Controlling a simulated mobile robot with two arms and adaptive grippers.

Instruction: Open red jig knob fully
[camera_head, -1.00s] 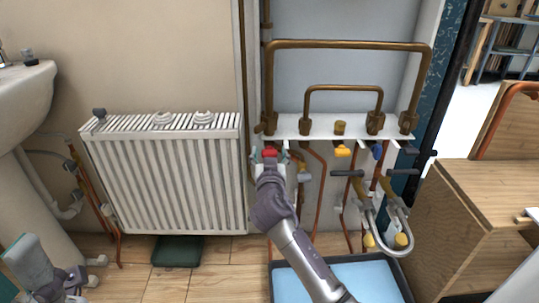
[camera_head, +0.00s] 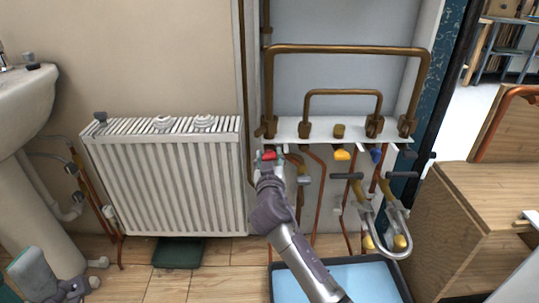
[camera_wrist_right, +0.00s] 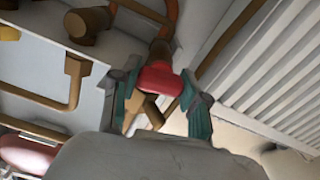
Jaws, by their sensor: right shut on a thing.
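The red jig knob (camera_head: 268,156) sits just under the left end of the white pipe shelf in the head view. My right gripper (camera_head: 268,158) is at it, with its fingers around the knob. In the right wrist view the red knob (camera_wrist_right: 160,78) lies between the two green-padded fingers of my right gripper (camera_wrist_right: 163,95), which is shut on it. Brass fittings show behind the knob. My left gripper (camera_head: 45,275) is low in the left corner, away from the jig and partly cut off by the frame; its jaws do not show clearly.
A yellow knob (camera_head: 342,155) and a blue knob (camera_head: 376,156) sit to the right under the shelf (camera_head: 290,128). Copper pipes and a grey U-shaped shackle hang below. A white radiator (camera_head: 165,180) stands left. A blue-lined tray (camera_head: 365,280) lies on the floor below.

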